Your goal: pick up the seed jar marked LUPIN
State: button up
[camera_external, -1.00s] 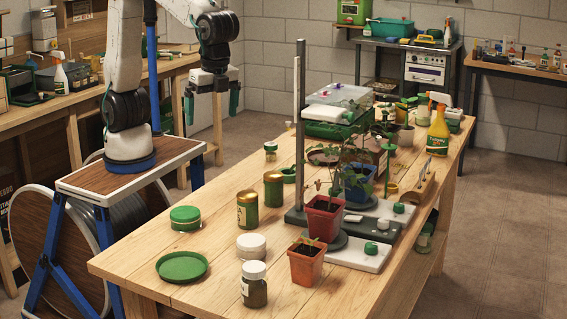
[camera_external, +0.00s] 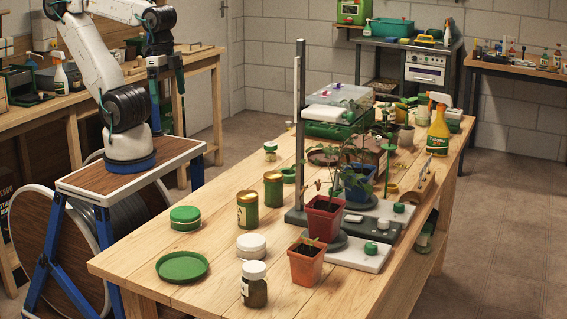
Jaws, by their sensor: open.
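Several jars stand on the wooden bench, and no label is readable, so I cannot tell which is marked LUPIN. A white-lidded jar (camera_external: 254,290) with a pale label stands at the near edge. Two gold-lidded green jars, a nearer one (camera_external: 247,211) and a farther one (camera_external: 273,191), stand upright further back. My gripper (camera_external: 167,80) is open and empty, raised left of the bench, well away from all the jars.
A green round tub (camera_external: 185,218), a white tub (camera_external: 251,245) and a green dish (camera_external: 182,267) share the bench's left part. Potted seedlings in a terracotta pot (camera_external: 306,264) and a red pot (camera_external: 324,217) stand beside a tall grey post (camera_external: 300,130). A spray bottle (camera_external: 438,132) stands behind.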

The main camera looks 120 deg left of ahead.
aim_at(259, 276)
jog(key=c, duration=0.5)
jog(key=shift+o, duration=0.2)
